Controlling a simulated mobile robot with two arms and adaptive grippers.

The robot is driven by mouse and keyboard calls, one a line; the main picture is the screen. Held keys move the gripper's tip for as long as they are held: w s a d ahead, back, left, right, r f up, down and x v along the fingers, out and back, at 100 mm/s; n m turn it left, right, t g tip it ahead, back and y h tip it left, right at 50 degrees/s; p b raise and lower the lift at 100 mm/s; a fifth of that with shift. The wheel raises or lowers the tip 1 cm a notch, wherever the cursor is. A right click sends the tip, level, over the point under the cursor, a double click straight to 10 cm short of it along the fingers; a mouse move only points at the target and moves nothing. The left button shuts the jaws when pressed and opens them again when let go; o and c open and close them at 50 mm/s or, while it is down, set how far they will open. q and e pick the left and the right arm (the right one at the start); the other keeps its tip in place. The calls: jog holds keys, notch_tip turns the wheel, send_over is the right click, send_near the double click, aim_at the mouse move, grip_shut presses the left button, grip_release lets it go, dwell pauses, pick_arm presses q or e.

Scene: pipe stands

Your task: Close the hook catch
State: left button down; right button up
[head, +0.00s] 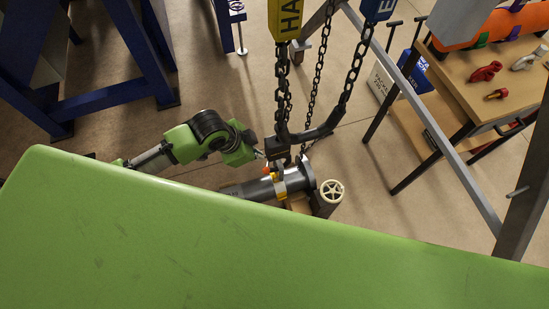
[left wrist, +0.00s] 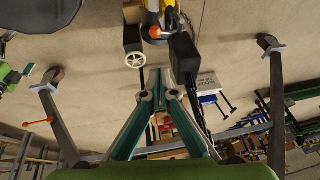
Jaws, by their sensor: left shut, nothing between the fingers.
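A dark hook (head: 278,146) hangs at the lower end of the yellow hoist's chain, over a grey pipe (head: 250,188) with a yellow band. A small orange knob (head: 266,170) shows just below the hook; it also shows in the left wrist view (left wrist: 155,32). I cannot tell how far the catch stands open. My left gripper (head: 261,153) is just left of the hook. In the left wrist view its fingers (left wrist: 164,76) are shut and empty, apart from the orange knob. My right gripper is not in view.
A yellow hoist block (head: 285,18) and a blue one (head: 378,9) hang above on chains. A cream handwheel (head: 332,190) stands right of the pipe. A blue frame (head: 115,98) is at the left and a wooden workbench (head: 500,88) at the right. Bare floor lies between.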

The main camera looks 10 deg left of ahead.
pick_arm(q)
jog(key=r, duration=0.1)
send_over(266, 171)
jog(key=d, duration=0.2)
notch_tip(266, 171, down, 8)
jog(key=f, duration=0.2)
jog(key=a, duration=0.1)
jog(key=f, duration=0.1)
jog(key=shift+w+a+f+m, duration=0.1)
jog(key=shift+a+f+m, duration=0.15)
jog(key=shift+f+m, duration=0.15)
jog(key=shift+a+f, duration=0.15)
jog(key=shift+f, duration=0.25)
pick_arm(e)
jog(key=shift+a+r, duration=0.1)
